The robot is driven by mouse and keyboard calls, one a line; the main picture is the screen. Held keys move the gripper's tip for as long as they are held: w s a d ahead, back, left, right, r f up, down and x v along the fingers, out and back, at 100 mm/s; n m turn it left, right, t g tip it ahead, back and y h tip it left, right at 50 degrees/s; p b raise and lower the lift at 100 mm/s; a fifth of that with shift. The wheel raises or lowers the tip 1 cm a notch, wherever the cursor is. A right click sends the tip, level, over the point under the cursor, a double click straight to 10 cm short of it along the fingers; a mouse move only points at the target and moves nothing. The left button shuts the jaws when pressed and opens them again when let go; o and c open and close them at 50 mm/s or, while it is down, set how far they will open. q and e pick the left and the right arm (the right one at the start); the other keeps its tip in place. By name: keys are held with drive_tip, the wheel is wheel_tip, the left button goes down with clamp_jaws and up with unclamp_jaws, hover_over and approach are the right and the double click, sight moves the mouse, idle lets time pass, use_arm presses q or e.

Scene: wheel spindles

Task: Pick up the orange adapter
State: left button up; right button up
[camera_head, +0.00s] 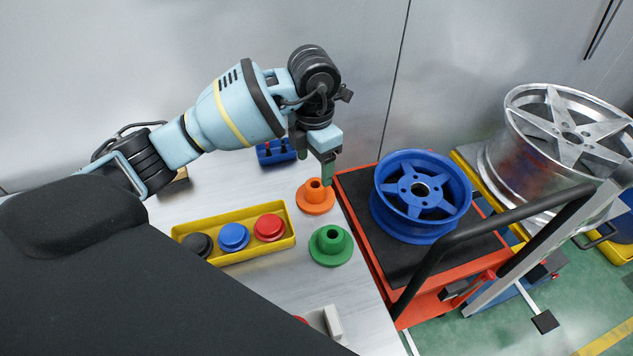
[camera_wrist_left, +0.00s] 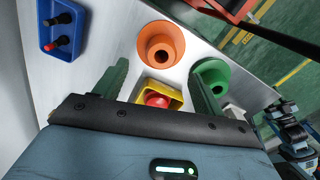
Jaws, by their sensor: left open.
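The orange adapter (camera_head: 316,200) is a flanged ring with a raised hollow collar. It stands on the light table near the table's right edge, and in the left wrist view it (camera_wrist_left: 161,45) lies just beyond the fingertips. My left gripper (camera_head: 316,167) is open and empty, above and slightly behind the adapter. In the left wrist view the fingers of the gripper (camera_wrist_left: 158,72) are spread wide, with the adapter roughly between their lines and not touched. My right gripper does not show clearly in either view.
A green adapter (camera_head: 331,246) stands in front of the orange one. A yellow tray (camera_head: 213,222) holds black, blue and red round pieces to the left. A blue holder (camera_head: 268,157) is behind. A red cart (camera_head: 353,187) carrying a blue wheel (camera_head: 421,222) adjoins the right edge.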

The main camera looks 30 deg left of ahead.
sight(316, 185)
use_arm(q)
drive_tip(key=shift+d+f, duration=0.1)
drive_tip(key=shift+f, duration=3.8)
drive_tip(key=c, duration=1.1)
drive_tip(key=shift+w+r, duration=0.1)
drive_tip(key=shift+r, duration=0.1)
wheel_tip(316, 185, up, 10)
drive_tip(key=shift+f, duration=0.15)
